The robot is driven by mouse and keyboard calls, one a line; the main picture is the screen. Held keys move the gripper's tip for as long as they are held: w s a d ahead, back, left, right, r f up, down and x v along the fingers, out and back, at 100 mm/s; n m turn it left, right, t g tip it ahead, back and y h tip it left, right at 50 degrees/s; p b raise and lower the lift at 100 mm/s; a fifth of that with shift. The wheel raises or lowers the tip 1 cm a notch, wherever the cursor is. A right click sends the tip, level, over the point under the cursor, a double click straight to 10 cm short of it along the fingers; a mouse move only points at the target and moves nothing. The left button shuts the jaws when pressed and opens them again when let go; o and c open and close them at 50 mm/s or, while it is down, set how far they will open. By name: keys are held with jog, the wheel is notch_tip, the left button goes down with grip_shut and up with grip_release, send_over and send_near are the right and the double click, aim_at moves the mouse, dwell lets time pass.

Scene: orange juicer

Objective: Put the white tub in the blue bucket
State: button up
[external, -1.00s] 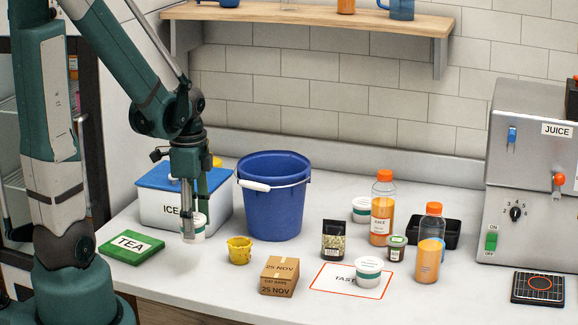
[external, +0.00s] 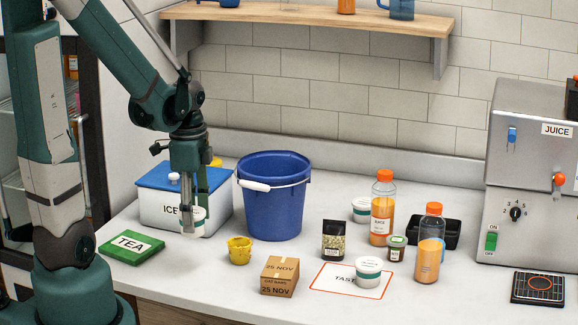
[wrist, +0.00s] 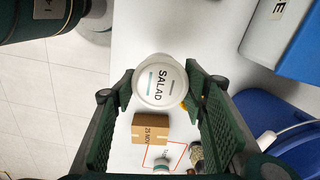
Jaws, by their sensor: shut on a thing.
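A white tub (external: 197,222) with a green band is between my gripper's fingers, above the counter and in front of the ice box. In the wrist view its lid reads SALAD (wrist: 160,82). My gripper (external: 190,222) is shut on this tub; in the wrist view the green pads press its two sides. The blue bucket (external: 274,205) stands upright to the right of my gripper, with its white handle hanging at the front. Part of the bucket shows at the lower right of the wrist view (wrist: 255,112). The bucket's bottom inside is hidden.
The ice box (external: 150,208) stands close behind my gripper. A green tea box (external: 132,247), yellow cup (external: 239,251) and cardboard box (external: 279,276) lie around. Other white tubs stand on the taste mat (external: 322,283) and farther back (external: 362,210). A shelf (external: 310,22) hangs above.

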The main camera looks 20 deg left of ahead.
aim_at(198, 209)
notch_tip(198, 209, up, 10)
jog(key=shift+r, duration=0.15)
jog(key=w+d+p, duration=0.1)
jog(key=w+d, duration=0.2)
jog(key=w, duration=0.7)
jog(key=w+d+p, duration=0.1)
jog(key=w+d, duration=0.3)
jog(key=w, duration=0.6)
jog(key=w+d+p, duration=0.2)
jog(key=w+d, duration=0.1)
jog(key=w, duration=0.7)
notch_tip(198, 209, down, 11)
jog(key=shift+m, duration=0.3)
jog(key=shift+f+b, duration=0.5)
jog(key=shift+f, duration=2.75)
